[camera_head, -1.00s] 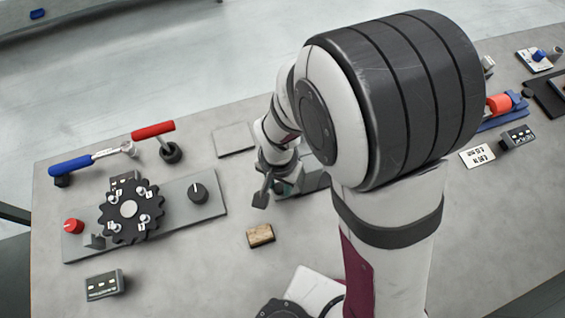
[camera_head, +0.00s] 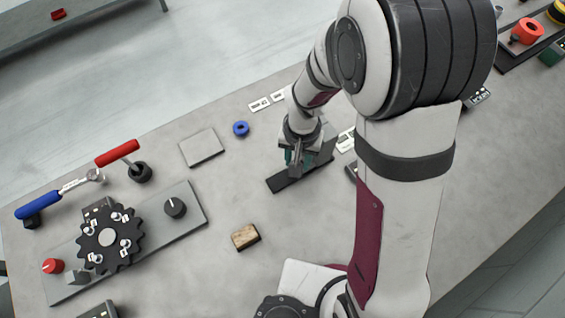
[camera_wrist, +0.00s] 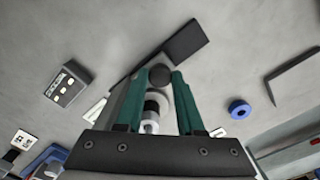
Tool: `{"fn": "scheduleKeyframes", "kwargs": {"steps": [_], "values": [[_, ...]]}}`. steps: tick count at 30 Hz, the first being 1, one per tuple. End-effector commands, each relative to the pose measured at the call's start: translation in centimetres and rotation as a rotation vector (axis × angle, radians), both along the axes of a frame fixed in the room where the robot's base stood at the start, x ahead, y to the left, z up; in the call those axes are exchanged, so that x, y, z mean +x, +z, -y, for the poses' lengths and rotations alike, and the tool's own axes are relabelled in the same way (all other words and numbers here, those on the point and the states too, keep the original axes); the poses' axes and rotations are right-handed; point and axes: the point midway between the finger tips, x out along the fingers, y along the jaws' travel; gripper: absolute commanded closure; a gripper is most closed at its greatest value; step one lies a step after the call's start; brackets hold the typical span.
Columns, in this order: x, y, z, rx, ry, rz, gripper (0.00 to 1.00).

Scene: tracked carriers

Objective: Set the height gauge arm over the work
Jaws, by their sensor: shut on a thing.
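My gripper (camera_head: 298,160) is over a long dark rail (camera_head: 284,182) on the bench, with rail showing on both sides of it. In the wrist view the green fingers (camera_wrist: 160,95) are closed around a dark round knob (camera_wrist: 160,75). A black and white cylindrical part (camera_wrist: 150,118) shows below the knob between the fingers. The rail (camera_wrist: 186,40) runs diagonally behind the fingertips. The knob looks like part of the height gauge, but its arm is mostly hidden by my gripper. A small wooden block (camera_head: 246,237) lies apart, nearer the camera.
A grey square plate (camera_head: 201,148) and a blue ring (camera_head: 241,128) lie left of my gripper. A small dark box (camera_wrist: 70,84) stands near the rail.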

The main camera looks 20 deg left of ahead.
Motion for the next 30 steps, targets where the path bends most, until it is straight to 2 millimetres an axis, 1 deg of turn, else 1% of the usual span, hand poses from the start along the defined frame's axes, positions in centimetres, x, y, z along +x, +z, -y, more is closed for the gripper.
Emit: {"fn": "scheduleKeyframes", "kwargs": {"steps": [1,8,9,13,20,23,26,29,30], "values": [[0.4,0.1,0.3,-0.001,0.002,0.008,1.0],[0.5,0.0,0.4,-0.003,0.003,0.009,1.0],[0.5,0.0,0.4,-0.003,0.002,0.009,0.57],[0.4,0.0,0.4,-0.002,0.002,0.008,0.34],[0.3,0.0,0.3,-0.002,0.002,0.006,0.34],[0.3,0.3,0.3,-0.001,0.002,0.007,0.34],[0.4,1.7,0.2,0.0,0.002,0.01,0.34],[0.4,4.0,0.2,0.001,0.002,0.012,0.34],[0.4,5.1,0.2,0.001,0.002,0.012,0.34]]}}
